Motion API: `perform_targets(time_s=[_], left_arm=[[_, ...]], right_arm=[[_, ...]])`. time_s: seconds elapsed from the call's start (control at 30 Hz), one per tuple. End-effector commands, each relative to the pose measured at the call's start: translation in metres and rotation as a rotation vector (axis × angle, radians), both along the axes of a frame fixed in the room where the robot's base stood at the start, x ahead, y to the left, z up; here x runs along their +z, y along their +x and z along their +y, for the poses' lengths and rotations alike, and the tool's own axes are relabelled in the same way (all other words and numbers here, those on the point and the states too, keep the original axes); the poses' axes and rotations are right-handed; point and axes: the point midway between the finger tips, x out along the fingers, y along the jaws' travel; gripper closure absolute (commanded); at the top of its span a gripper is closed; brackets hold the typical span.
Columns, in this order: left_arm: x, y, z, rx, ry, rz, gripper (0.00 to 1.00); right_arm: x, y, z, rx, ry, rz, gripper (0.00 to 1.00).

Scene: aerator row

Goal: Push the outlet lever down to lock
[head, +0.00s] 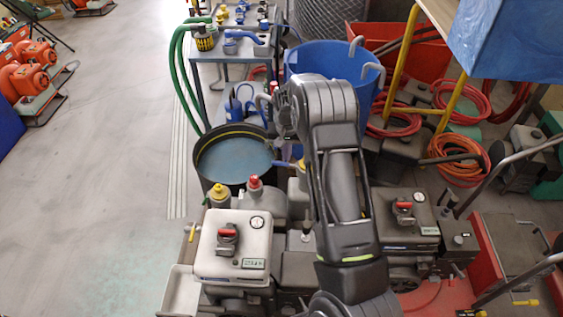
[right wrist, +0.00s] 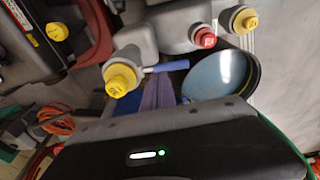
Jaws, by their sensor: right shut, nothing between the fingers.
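My right arm reaches up the middle of the head view. My right gripper (head: 277,115) is shut and empty, high beside the black tub; its fingertips are largely hidden. A small blue lever (head: 281,163) sticks out beside a yellow cap, partly behind my arm. It shows more clearly in the right wrist view (right wrist: 166,67), roughly level, apart from my gripper's body. Red-handled levers sit on the white unit (head: 228,234) and on the grey unit (head: 403,208). I cannot tell for sure which lever is the outlet lever. My left gripper is not in view.
A black tub (head: 207,175) of bluish liquid stands left of my arm. A blue bin (head: 312,57) and a blue-topped tool cart (head: 225,50) stand behind. Coiled red hoses (head: 461,98) lie at right.

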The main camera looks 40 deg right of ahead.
Motion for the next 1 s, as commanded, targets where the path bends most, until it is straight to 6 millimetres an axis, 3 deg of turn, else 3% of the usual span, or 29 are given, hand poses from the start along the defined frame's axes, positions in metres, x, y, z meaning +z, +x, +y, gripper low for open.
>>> perform_targets(time_s=[1.0], left_arm=[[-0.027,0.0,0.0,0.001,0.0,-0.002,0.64]], right_arm=[[-0.035,0.0,0.0,0.0,0.0,0.0,1.0]])
